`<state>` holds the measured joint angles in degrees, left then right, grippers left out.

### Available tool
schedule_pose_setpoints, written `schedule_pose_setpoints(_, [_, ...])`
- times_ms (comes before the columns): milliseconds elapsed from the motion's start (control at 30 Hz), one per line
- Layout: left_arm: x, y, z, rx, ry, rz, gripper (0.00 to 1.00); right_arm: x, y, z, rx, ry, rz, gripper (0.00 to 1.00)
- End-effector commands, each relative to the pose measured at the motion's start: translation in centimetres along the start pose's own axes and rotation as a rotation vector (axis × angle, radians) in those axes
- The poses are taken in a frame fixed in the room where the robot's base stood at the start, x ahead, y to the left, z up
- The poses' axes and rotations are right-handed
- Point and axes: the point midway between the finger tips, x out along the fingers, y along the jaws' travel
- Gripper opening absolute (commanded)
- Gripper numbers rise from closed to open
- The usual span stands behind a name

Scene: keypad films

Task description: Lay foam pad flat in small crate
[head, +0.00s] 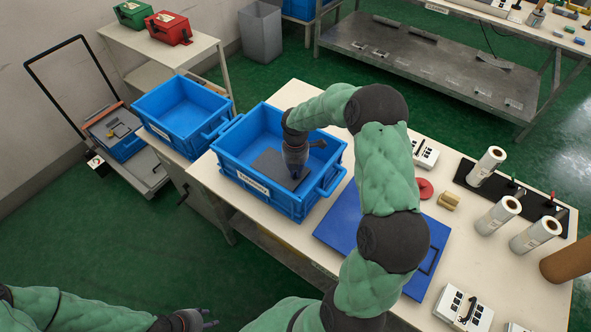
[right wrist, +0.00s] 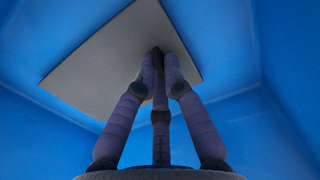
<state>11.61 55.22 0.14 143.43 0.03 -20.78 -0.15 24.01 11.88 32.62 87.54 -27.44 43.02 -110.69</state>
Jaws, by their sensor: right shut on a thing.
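A grey foam pad (head: 268,163) is inside the labelled blue crate (head: 262,193) on the table, near the crate floor. In the right wrist view the pad (right wrist: 100,65) is a flat grey sheet between the blue walls. My right gripper (head: 295,172) reaches down into this crate. Its fingertips (right wrist: 160,55) are closed together at the pad, near one side of it. They hide a small part of the pad. I cannot tell whether the whole pad touches the floor. My left gripper (head: 205,319) is low at the bottom edge, away from the crate, with its fingers apart and empty.
Another blue crate (head: 180,112) stands at the left. A blue lid or panel (head: 345,220) lies right of the labelled crate, partly behind my right arm. White rolls (head: 497,214) and small boxes (head: 463,308) stand further right on the table.

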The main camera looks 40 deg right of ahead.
Motion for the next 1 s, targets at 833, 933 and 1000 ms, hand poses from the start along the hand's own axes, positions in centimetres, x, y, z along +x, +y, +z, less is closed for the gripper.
schedule_pose_setpoints(833, [0.0,0.0,0.0,0.0,0.0,0.0,0.4,0.3,0.0,0.0,0.0,0.0,0.0,0.38])
schedule_pose_setpoints(933, [0.0,0.0,0.0,0.0,0.0,0.0,0.4,-0.3,0.0,0.1,0.0,-0.001,0.001,0.38])
schedule_pose_setpoints(1000, [0.0,0.0,0.0,0.0,0.0,0.0,0.4,-1.1,0.0,0.1,0.001,-0.002,0.001,0.38])
